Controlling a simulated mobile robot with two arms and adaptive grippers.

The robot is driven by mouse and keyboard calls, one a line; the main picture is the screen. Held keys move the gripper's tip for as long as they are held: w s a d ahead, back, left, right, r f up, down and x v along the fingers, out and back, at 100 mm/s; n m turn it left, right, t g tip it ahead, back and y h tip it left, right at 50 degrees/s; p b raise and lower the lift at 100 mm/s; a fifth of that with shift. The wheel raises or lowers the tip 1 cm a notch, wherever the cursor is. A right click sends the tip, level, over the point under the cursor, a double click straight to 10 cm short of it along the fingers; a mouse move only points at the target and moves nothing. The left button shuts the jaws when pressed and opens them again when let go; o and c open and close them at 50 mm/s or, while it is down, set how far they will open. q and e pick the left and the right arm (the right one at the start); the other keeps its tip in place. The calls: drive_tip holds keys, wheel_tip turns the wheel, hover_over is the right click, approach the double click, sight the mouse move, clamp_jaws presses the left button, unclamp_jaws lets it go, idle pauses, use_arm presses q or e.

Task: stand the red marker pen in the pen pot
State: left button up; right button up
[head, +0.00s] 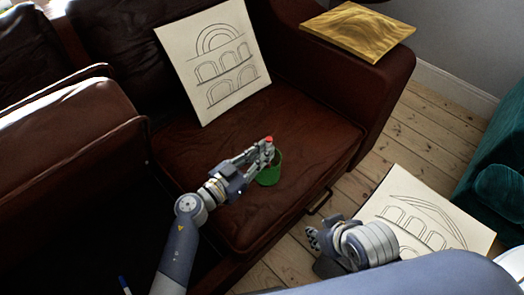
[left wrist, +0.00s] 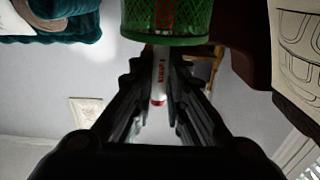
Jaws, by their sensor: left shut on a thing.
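The red marker pen (left wrist: 159,72) has a white barrel with red lettering and a red end. My left gripper (head: 263,154) is shut on it above the sofa seat. In the head view only its red tip (head: 269,139) shows above the fingers. The green mesh pen pot (head: 270,174) stands on the brown seat, just below and partly behind the gripper. In the left wrist view the pot (left wrist: 195,22) is at the top, and a red part of the pen shows through its mesh, so the pen's far end appears within the pot. My right gripper (head: 313,238) is away, low in the head view.
A drawing of arches (head: 214,62) leans on the sofa back. Another drawing (head: 428,215) lies on the floorboards. A golden board (head: 358,30) rests on the sofa arm. A small white and blue pen-like thing (head: 124,285) is at the lower left. Teal furniture (head: 498,160) stands right.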

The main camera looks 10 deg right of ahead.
use_arm(q)
drive_tip(key=o, duration=0.9)
drive_tip(key=shift+c, duration=0.2)
drive_tip(key=v, duration=1.2)
idle(0.4)
